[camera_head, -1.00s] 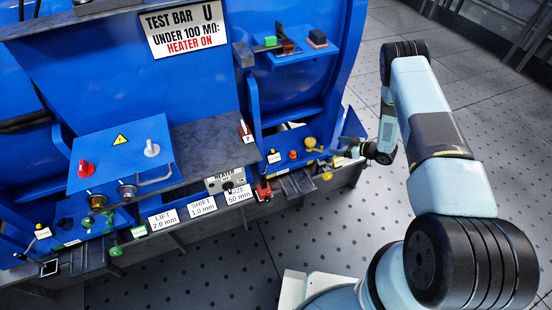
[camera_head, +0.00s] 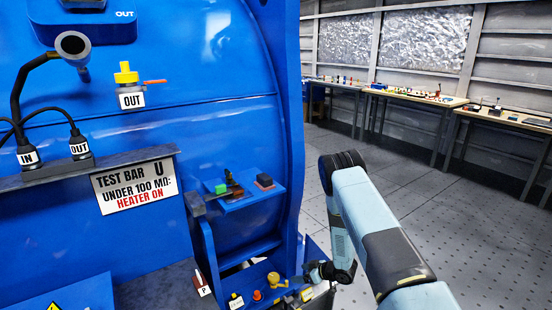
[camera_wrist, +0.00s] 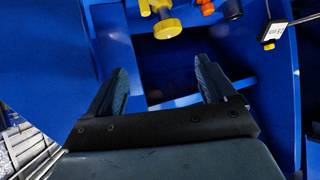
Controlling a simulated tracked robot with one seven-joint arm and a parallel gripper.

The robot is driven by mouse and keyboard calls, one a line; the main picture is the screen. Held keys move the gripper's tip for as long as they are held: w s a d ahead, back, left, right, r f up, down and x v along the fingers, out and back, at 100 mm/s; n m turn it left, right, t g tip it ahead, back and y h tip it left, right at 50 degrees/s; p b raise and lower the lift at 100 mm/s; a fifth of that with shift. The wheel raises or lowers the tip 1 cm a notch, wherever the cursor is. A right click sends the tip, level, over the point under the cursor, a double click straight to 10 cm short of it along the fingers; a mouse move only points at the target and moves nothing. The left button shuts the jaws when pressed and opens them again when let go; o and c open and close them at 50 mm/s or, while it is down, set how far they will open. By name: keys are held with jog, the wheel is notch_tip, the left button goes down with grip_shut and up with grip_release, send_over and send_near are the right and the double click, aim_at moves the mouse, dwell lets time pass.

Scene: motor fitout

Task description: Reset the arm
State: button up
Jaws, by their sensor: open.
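My arm reaches forward on the right side of the head view, and its gripper (camera_head: 306,278) is low beside the blue machine, just right of a yellow knob (camera_head: 274,280). In the wrist view my gripper (camera_wrist: 162,84) shows two fingers spread wide apart with nothing between them. A blue recess of the machine lies beyond the fingers. The yellow knob (camera_wrist: 166,26) is at the top of the wrist view, apart from the fingers.
The blue machine (camera_head: 200,60) fills the left, with a small blue shelf (camera_head: 240,200) holding small parts. An orange knob (camera_head: 257,295) sits beside the yellow one. Workbenches (camera_head: 455,102) stand along the far wall. The floor (camera_head: 470,220) right of my arm is clear.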

jog(key=w+d+r+m+t+h, duration=0.1)
jog(key=w+d+r+m+h, duration=0.15)
jog(key=r, duration=1.15)
jog(key=w+d+r+m+t+h, duration=0.15)
jog(key=d+r+h, duration=0.25)
jog(key=r, duration=1)
jog(key=s+d+r+m+h, duration=0.2)
jog(key=s+d+r, duration=0.15)
jog(key=r, duration=0.55)
jog(key=s+d+r+m+h, duration=0.15)
jog(key=s+r, duration=0.25)
jog(key=r, duration=0.5)
jog(key=s+d+r, duration=0.3)
jog(key=s+r, duration=0.5)
jog(key=s+r+m+g, duration=0.1)
jog(key=s+r, duration=0.2)
jog(key=s, duration=0.6)
jog(key=s+a+r+m, duration=0.1)
jog(key=s+r, duration=0.2)
jog(key=s, duration=0.7)
jog(key=s+r+m+g, duration=0.1)
jog(key=s+r, duration=0.2)
jog(key=s, duration=0.7)
jog(key=shift+a+g, duration=0.3)
jog(key=shift+g, duration=0.05)
jog(key=shift+w, duration=0.1)
